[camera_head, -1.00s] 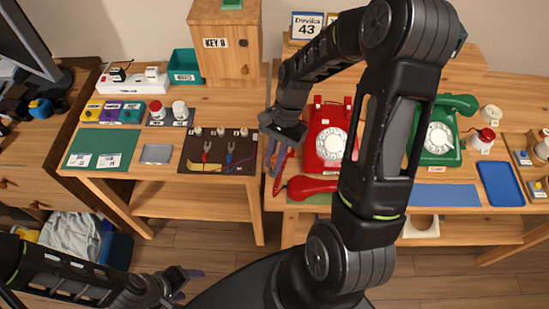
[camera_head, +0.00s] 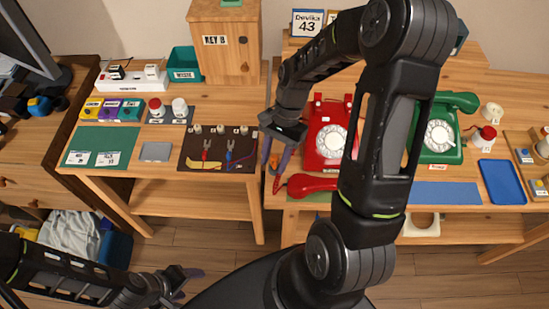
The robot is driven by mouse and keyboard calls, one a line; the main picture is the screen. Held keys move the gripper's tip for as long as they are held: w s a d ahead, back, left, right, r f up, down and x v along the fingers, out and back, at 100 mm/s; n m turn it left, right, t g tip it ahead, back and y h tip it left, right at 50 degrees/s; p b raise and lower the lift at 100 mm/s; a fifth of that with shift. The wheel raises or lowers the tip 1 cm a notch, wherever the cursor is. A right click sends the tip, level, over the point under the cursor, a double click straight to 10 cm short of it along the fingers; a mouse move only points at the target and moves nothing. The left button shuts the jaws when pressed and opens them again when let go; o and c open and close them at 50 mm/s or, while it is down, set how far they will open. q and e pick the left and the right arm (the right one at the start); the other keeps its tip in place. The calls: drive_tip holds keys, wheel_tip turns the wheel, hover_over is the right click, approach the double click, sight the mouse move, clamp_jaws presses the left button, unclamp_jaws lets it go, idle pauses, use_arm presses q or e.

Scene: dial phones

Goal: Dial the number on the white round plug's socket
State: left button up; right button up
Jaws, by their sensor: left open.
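The red dial phone (camera_head: 324,141) stands on the right-hand table, partly behind my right arm. Its red handset (camera_head: 312,186) lies off the hook in front of it. A green dial phone (camera_head: 438,135) stands further right with its handset on top. My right gripper (camera_head: 275,160) is just left of the red phone, fingers downward and apart, with nothing seen between them. My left gripper (camera_head: 182,284) is low at the left, open and empty over the floor. A dark mat (camera_head: 220,158) on the left table holds small labelled sockets and coloured cables. I cannot make out the white round plug or its number.
A white power strip (camera_head: 132,80) with black plugs, a wooden cabinet (camera_head: 226,45) and a teal bin (camera_head: 185,65) stand at the back left. A blue tray (camera_head: 502,182) lies at the right. A gap separates the two tables.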

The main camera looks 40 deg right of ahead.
drive_tip(key=v, duration=0.7)
drive_tip(key=shift+d+r+b, duration=0.15)
drive_tip(key=shift+r+b, duration=0.2)
drive_tip(key=shift+b, duration=0.05)
idle(0.7)
